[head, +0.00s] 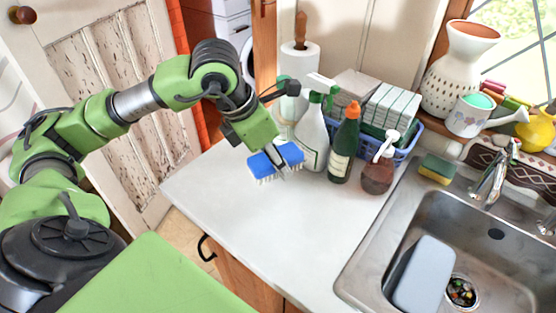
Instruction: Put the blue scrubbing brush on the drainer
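The blue scrubbing brush (292,153) has a blue top and pale bristles pointing down. It is at the back left of the white counter, beside the white spray bottle. I cannot tell whether it rests on the counter or is slightly raised. My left gripper (280,169) reaches down over the brush, with a grey finger across its near side. The other finger is not clearly visible, so its grip is unclear. My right gripper is out of view. No separate drainer rack is clear; a steel sink (365,262) is at the right.
A green bottle (345,150), a brown pump bottle (378,176) and a blue basket (406,153) stand behind and right of the brush. A sponge (437,168) lies by the sink. A grey rectangular item (424,275) leans inside the sink. The counter's front (265,220) is clear.

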